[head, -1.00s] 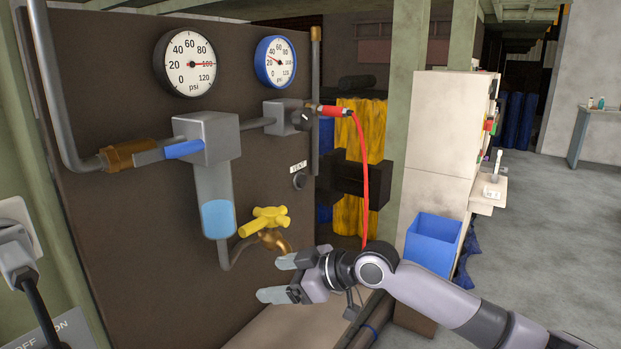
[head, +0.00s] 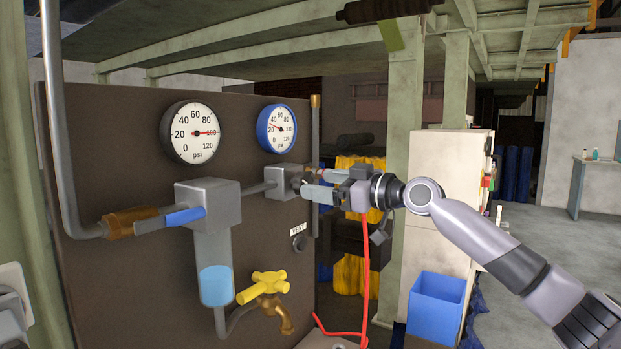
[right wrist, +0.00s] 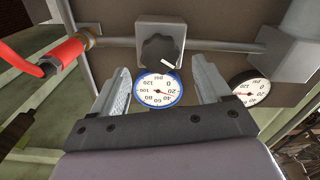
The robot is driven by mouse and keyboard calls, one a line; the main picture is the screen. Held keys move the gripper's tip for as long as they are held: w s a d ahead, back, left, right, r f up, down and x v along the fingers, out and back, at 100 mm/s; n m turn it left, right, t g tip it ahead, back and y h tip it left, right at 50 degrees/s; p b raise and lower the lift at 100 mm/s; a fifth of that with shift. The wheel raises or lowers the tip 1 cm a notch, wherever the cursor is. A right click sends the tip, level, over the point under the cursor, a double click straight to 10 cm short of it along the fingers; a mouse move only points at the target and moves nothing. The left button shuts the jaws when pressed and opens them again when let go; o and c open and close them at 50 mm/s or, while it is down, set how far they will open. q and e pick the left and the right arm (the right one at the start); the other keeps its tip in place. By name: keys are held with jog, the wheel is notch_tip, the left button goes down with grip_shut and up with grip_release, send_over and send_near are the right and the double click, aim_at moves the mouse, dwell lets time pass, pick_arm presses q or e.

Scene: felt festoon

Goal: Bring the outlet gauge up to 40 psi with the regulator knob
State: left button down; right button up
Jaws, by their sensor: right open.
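The outlet gauge (head: 277,129) has a blue rim and hangs at the right of the brown panel. It shows upside down in the right wrist view (right wrist: 159,90), its red needle between 20 and 40. The black regulator knob (right wrist: 158,50) with a white mark sits on the front of a grey regulator block (head: 283,182) below that gauge. My right gripper (right wrist: 160,70) is open, with its fingers on either side of the knob's line and pointing at it. I cannot tell whether they touch it. In the head view the gripper mostly hides the knob. My left gripper is not in view.
A black-rimmed gauge (head: 191,132) reads about 100. A grey filter block (head: 207,202) with a clear bowl and a yellow valve handle (head: 262,287) are lower left. A red hose (head: 366,275) hangs below my right gripper. A blue bin (head: 436,307) stands right.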

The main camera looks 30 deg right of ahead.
aim_at(308, 182)
jog(key=shift+p+x, duration=0.35)
jog(key=shift+x, duration=1.45)
jog(key=c, duration=1)
jog(key=shift+c, duration=0.2)
jog(key=shift+m, duration=0.3)
jog(key=shift+m+p, duration=0.8)
jog(key=shift+m, duration=0.4)
jog(key=shift+d+m+p, duration=0.1)
jog(key=shift+m+p, duration=0.45)
jog(key=shift+m, duration=0.65)
